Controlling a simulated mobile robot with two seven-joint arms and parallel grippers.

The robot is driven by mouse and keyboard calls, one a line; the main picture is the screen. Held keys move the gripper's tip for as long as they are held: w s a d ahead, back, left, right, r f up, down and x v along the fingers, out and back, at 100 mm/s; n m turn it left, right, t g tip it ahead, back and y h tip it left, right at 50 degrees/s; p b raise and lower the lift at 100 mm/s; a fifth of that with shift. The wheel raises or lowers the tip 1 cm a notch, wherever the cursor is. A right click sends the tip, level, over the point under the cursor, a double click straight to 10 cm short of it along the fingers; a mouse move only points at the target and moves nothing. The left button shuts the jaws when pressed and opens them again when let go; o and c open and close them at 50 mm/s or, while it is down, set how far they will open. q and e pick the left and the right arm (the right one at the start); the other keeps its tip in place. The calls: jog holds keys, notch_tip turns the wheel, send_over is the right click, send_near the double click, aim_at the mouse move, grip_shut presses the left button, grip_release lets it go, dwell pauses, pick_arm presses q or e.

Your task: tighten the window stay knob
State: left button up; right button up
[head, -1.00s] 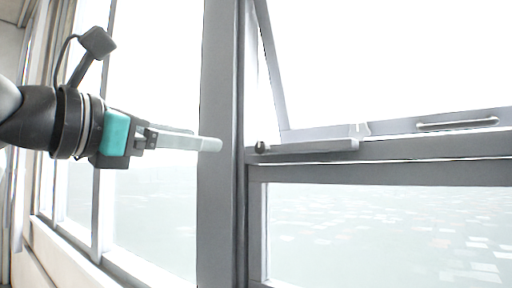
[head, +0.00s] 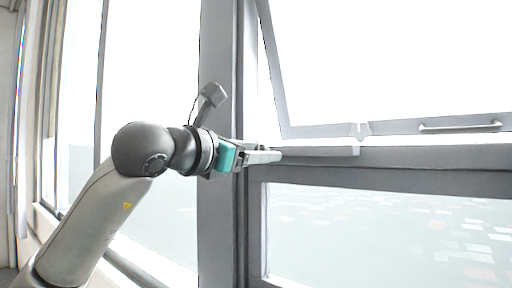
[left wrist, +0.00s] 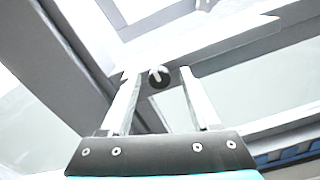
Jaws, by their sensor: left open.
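The dark round knob (left wrist: 159,79) of the window stay shows in the left wrist view, in line between my finger tips. My left gripper (head: 277,156) is open, with its two pale fingers one on each side of the knob in that view (left wrist: 160,72). I cannot tell whether either finger touches it. In the head view the gripper hides the knob. The pale stay bar (head: 325,151) runs right from the finger tips along the sill under the tilted window sash (head: 395,127). My right gripper is not in view.
A thick grey window post (head: 216,235) stands upright just behind my left wrist. A horizontal frame rail (head: 400,157) runs below the sash. A handle bar (head: 458,127) is on the sash at the right. The space in front of the lower pane is clear.

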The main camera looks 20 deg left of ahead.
pick_arm(q)
grip_shut()
dwell(0.5)
